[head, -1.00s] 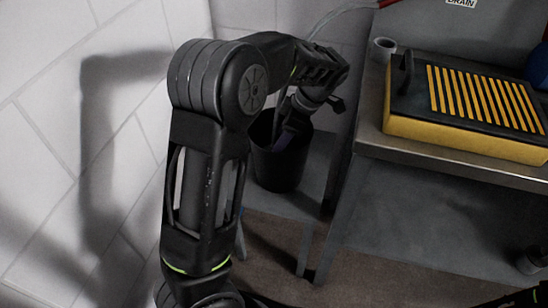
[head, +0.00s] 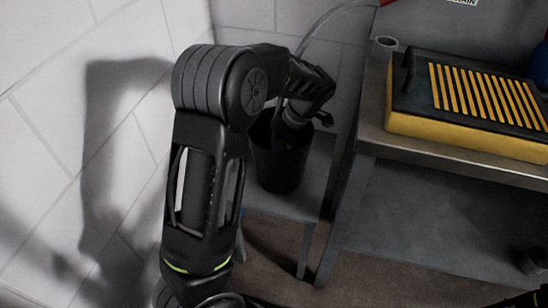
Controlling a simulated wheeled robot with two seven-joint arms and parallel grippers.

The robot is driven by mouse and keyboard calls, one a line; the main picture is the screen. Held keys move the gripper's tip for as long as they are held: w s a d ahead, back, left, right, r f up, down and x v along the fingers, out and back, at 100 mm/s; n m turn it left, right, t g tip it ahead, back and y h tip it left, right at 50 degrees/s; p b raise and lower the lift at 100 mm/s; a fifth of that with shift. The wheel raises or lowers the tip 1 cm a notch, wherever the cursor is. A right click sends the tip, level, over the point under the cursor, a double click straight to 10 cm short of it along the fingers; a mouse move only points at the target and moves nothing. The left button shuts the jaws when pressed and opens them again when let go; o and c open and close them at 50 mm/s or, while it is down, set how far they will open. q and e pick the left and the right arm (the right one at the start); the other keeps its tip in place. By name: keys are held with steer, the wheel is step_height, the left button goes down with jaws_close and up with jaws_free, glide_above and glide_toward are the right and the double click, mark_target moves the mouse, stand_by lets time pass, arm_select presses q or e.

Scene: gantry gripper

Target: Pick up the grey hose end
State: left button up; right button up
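A thin grey hose (head: 325,17) comes down from a red fitting at the top edge and runs behind my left arm. Its end is hidden, and I cannot tell whether it lies in the bucket. My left gripper (head: 284,138) points down into the mouth of a black bucket (head: 281,170). Its fingers are dark against the dark inside, so I cannot see whether they are open or hold anything. A dark part of my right arm shows at the bottom right corner, but its gripper is out of view.
The bucket stands on a low grey shelf (head: 290,205) beside a metal bench (head: 450,170). On the bench are a yellow and black box with a slatted top (head: 450,135) and a small grey cup (head: 384,46). A white tiled wall (head: 50,150) is at left.

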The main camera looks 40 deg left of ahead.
stand_by(0.4)
arm_select(q)
jaws_close()
stand_by(0.4)
